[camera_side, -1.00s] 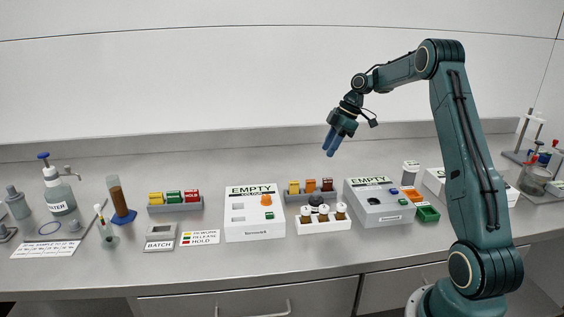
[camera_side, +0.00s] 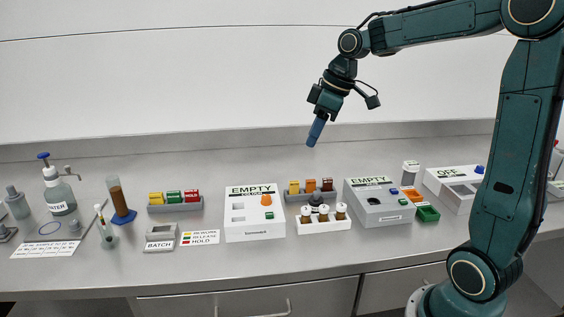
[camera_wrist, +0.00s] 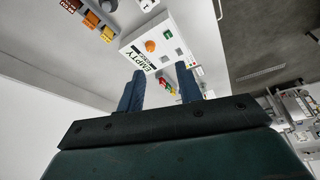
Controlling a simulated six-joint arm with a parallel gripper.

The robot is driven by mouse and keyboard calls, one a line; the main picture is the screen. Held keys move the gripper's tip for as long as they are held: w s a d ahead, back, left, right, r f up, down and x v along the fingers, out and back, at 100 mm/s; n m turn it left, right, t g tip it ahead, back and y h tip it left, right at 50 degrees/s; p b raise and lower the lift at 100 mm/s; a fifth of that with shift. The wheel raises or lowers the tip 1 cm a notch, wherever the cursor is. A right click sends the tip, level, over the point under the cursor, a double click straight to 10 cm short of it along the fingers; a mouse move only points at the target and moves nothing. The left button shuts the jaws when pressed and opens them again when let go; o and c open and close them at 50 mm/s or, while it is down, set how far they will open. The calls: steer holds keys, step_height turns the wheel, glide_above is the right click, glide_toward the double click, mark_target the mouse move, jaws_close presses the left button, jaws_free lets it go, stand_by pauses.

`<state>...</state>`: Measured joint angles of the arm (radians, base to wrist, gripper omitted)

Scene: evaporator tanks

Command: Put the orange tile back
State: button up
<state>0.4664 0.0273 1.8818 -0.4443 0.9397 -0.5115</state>
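An orange tile (camera_side: 310,186) stands in the middle of a small grey rack (camera_side: 321,197), between a yellow tile (camera_side: 294,187) and a brown-red tile (camera_side: 327,184). The rack's tiles also show at the upper left of the wrist view, the orange one (camera_wrist: 90,19) in the middle. My gripper (camera_side: 313,140) hangs in the air above and behind the rack, pointing down. In the wrist view its two fingers (camera_wrist: 159,72) are apart with nothing held between them.
A white "EMPTY" colour box (camera_side: 252,232) with an orange knob stands left of the rack. A white vial holder (camera_side: 324,225) is in front of it. A grey "EMPTY" box (camera_side: 378,217) and a green tray (camera_side: 428,214) stand right. The air around my gripper is clear.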

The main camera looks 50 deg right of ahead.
steer(key=s+a+m, duration=0.1)
steer(key=s+a, duration=0.2)
steer(key=s, duration=0.3)
steer(key=s+a+f+m+t+h, duration=0.1)
steer(key=s+a+m, duration=0.1)
steer(key=s+a, duration=0.2)
steer(key=s+a+f+m, duration=0.1)
steer(key=s+a+m, duration=0.1)
steer(key=s, duration=0.8)
steer(key=shift+a+t, duration=0.4)
steer(key=shift+a, duration=0.35)
